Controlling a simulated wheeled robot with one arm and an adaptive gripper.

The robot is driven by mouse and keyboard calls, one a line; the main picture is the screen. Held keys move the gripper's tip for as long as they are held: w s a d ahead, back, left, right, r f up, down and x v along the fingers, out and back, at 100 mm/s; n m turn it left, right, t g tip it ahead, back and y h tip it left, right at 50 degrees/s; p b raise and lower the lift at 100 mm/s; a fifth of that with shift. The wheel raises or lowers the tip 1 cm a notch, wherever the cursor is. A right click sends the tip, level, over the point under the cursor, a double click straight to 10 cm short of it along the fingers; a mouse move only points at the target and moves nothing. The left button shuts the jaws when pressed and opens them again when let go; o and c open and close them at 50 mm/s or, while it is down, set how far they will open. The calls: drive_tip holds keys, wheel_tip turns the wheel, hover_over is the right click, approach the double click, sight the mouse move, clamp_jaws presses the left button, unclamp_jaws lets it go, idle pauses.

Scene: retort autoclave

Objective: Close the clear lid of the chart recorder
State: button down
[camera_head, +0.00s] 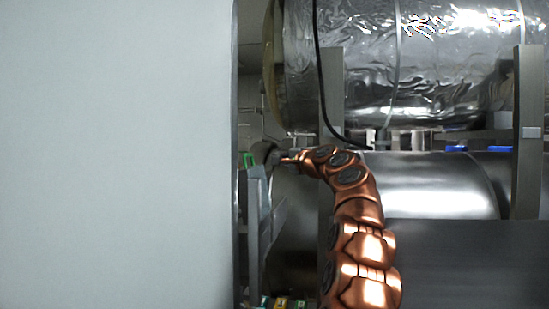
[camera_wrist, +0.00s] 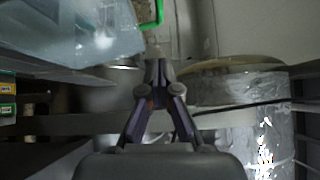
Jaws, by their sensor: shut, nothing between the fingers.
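My gripper (camera_wrist: 157,68) is shut and empty in the wrist view, its fingertips together just below a green-edged piece (camera_wrist: 152,14). A pale translucent panel (camera_wrist: 95,30) lies left of the fingers; it may be the clear lid, but I cannot tell for sure. In the head view my gripper (camera_head: 275,157) is small and partly hidden at the end of my copper arm. The green-edged piece (camera_head: 249,159) shows just left of it. The chart recorder cannot be clearly made out, and contact with the lid cannot be judged.
A large pale panel (camera_head: 115,155) fills the left of the head view. A foil-wrapped cylinder (camera_head: 440,60) and a bare metal cylinder (camera_head: 440,185) lie behind my arm, with grey uprights (camera_head: 530,130) in front. Small coloured labels (camera_wrist: 7,98) show at the wrist view's left edge.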

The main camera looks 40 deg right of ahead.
sight(250, 155)
drive_tip(key=shift+w+a+r+p, duration=0.1)
drive_tip(key=shift+w+a+p, duration=0.45)
drive_tip(key=shift+w, duration=1.15)
drive_tip(key=shift+w+a+p, duration=0.2)
drive_tip(key=shift+w+p, duration=0.75)
drive_tip(key=shift+w, duration=0.7)
drive_tip(key=shift+w+a+r+p, duration=0.1)
drive_tip(key=shift+w+a+p, duration=0.45)
drive_tip(key=shift+w, duration=1.15)
drive_tip(key=shift+d, duration=0.2)
